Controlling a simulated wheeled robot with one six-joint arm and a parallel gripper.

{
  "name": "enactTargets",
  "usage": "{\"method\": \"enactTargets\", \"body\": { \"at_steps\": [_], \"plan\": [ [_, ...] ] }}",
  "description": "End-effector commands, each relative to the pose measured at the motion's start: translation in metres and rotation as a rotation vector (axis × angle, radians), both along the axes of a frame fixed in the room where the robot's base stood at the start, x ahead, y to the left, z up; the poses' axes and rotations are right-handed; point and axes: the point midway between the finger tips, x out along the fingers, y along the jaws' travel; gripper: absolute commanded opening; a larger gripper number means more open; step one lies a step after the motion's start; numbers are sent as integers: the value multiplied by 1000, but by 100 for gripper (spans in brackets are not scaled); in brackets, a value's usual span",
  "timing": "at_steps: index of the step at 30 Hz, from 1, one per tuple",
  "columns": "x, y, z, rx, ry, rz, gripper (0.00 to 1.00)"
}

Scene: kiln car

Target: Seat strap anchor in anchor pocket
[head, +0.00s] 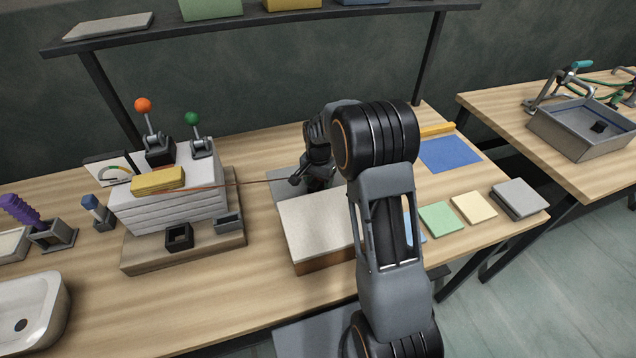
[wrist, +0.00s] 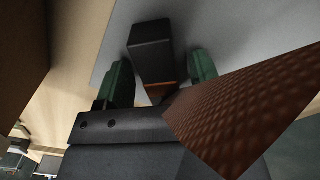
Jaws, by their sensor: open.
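A dark block (wrist: 150,50) with a copper-coloured lower part, which looks like the strap anchor, is between my gripper's green fingers (wrist: 162,76) in the wrist view. The fingers are open, with gaps showing on both sides of it. A brown woven strap (wrist: 255,115) crosses the right of that view. In the head view the thin orange strap (head: 245,183) runs from the white stack to my gripper (head: 308,182), whose fingertips are mostly hidden. A black square socket (head: 179,236), likely the anchor pocket, is at the front of the stack's wooden base.
A pale-topped box (head: 315,228) stands right in front of my gripper. A grey mat (head: 285,184) lies beneath it. The shelf (head: 265,25) spans the back.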

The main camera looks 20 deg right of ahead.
Motion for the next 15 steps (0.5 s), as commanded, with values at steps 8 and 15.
{"method": "enactTargets", "body": {
  "at_steps": [8,15],
  "plan": [
    [0,0,0,0,0,0,40],
    [0,0,0,0,0,0,17]
  ]
}}
